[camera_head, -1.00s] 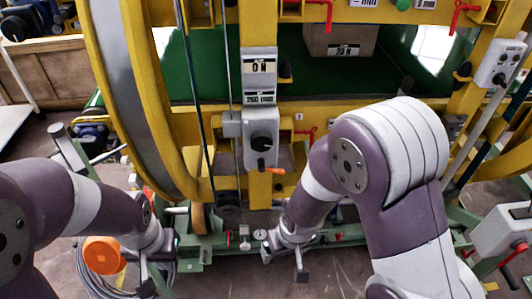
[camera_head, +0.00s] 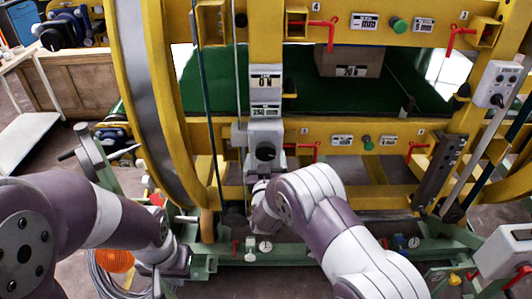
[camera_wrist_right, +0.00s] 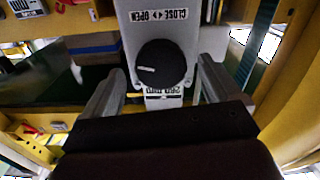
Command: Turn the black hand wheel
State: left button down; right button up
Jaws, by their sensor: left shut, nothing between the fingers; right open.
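The black hand wheel (camera_head: 265,152) is a round black knob on a grey box on the yellow upright in the head view. In the right wrist view the wheel (camera_wrist_right: 161,65) faces me, with a white mark on its left half and a "CLOSE OPEN" label above it. My right gripper (camera_wrist_right: 161,70) is open, with one finger on each side of the wheel in the picture; I cannot tell whether they touch it. In the head view the right arm partly hides that gripper. My left gripper (camera_head: 160,282) is shut and empty, low at the left.
A large yellow ring frame (camera_head: 150,100) with a grey inner band stands left of the wheel. Dark and thin vertical cables run beside the upright. Red levers (camera_head: 305,148) are to the right. A green base rail (camera_head: 290,253) runs below.

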jog(key=shift+w, duration=1.2)
jog(key=shift+c, duration=0.3)
jog(key=c, duration=1)
jog(key=shift+o, duration=0.2)
jog(key=shift+f+m+b, duration=0.2)
jog(key=shift+m+b, duration=0.5)
jog(key=shift+b, duration=0.3)
jog(key=m+b, duration=0.8)
jog(key=b, duration=0.2)
jog(key=shift+a+f, duration=0.1)
jog(key=shift+a, duration=0.05)
jog(key=shift+r+m+b, duration=0.2)
jog(key=shift+m+b, duration=1.3)
jog(key=shift+b, duration=0.05)
